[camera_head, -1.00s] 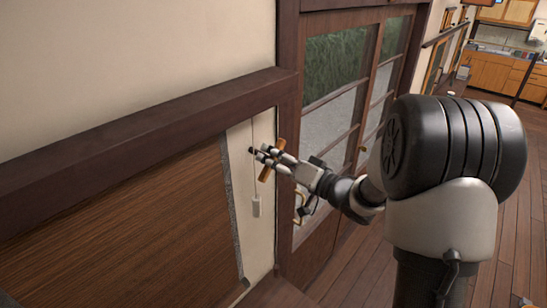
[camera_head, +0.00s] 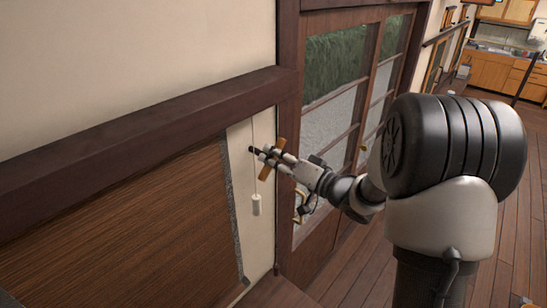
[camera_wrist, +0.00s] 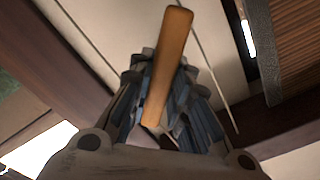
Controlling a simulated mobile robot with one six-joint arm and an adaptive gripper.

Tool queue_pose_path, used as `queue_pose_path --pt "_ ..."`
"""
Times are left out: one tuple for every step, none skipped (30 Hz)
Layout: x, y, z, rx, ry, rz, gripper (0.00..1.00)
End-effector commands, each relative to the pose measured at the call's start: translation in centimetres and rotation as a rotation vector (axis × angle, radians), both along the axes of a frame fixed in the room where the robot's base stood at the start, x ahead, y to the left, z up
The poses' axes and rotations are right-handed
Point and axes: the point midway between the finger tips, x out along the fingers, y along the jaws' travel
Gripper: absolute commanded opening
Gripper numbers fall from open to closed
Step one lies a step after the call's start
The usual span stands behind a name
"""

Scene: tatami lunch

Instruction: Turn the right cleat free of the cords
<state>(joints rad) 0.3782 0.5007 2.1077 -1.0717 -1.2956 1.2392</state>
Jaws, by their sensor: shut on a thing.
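The right cleat (camera_head: 265,173) is an orange-brown wooden bar near the pale strip of wall beside the window frame. It stands tilted in the head view. In the wrist view the cleat (camera_wrist: 170,50) runs nearly upright, leaning slightly right at its top. My gripper (camera_head: 265,156) is shut on the middle of the cleat, and both bar ends stick out past the fingers. A thin pale cord (camera_head: 254,130) hangs beside the fingertips. I cannot tell whether any cord touches the cleat.
A white pull weight (camera_head: 256,204) hangs just below the gripper. A brown slatted blind (camera_head: 120,230) covers the left. A dark wooden post (camera_head: 289,110) and a glazed window door (camera_head: 335,90) stand close on the right.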

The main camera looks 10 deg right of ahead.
Motion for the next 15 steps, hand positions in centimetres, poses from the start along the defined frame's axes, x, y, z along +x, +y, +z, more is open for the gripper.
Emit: queue_pose_path --pt "0.00 0.01 -0.02 -0.002 -0.002 0.000 0.00" --pt "0.00 0.00 -0.03 -0.006 -0.004 0.000 0.00" --pt "0.00 0.01 -0.04 -0.011 -0.008 0.000 0.00" --pt "-0.01 0.01 -0.04 -0.016 -0.012 0.000 0.00" --pt "-0.01 0.01 -0.06 -0.023 -0.017 0.000 0.00" --pt "-0.01 0.02 -0.06 -0.034 -0.026 -0.001 0.00" --pt "-0.02 0.02 -0.07 -0.043 -0.032 -0.001 0.00" --pt "-0.02 0.02 -0.09 -0.055 -0.041 -0.001 0.00" --pt "-0.02 0.03 -0.12 -0.072 -0.053 -0.001 0.00" --pt "-0.02 0.03 -0.14 -0.086 -0.063 -0.001 0.00" --pt "-0.03 0.04 -0.16 -0.102 -0.075 -0.001 0.00" --pt "-0.04 0.05 -0.18 -0.124 -0.091 -0.001 0.00" --pt "-0.04 0.06 -0.16 -0.144 -0.105 -0.001 0.00" --pt "-0.06 0.08 -0.16 -0.161 -0.120 -0.001 0.00" --pt "-0.07 0.10 -0.18 -0.188 -0.139 -0.001 0.00"
